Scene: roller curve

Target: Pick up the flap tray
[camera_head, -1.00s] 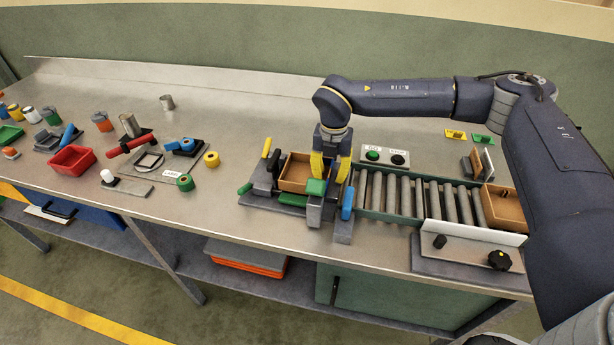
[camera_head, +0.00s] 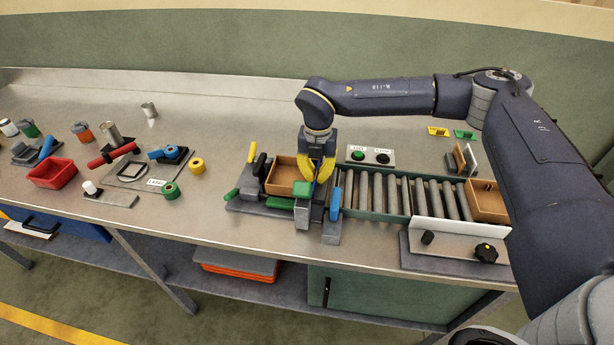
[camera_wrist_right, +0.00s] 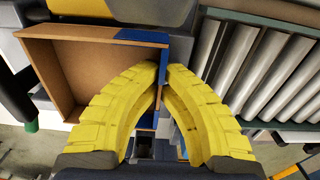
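The flap tray, an open brown box (camera_head: 283,180), sits in the fixture at the left end of the roller conveyor. In the right wrist view the tray (camera_wrist_right: 88,75) fills the upper left, with blue on its right-hand wall. My right gripper (camera_head: 318,178) points down at that wall. In the wrist view its yellow fingers (camera_wrist_right: 163,75) have come together with the thin blue-and-brown wall between their tips. The tray looks level and still sits low in the fixture; whether it touches the fixture floor is hidden. My left gripper is not in view.
A second brown tray (camera_head: 487,204) stands at the right end of the rollers (camera_head: 400,196). Close to the gripper are a green-topped grey block (camera_head: 302,190) and a blue handle (camera_head: 335,203). A button box (camera_head: 370,156) stands behind the rollers.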

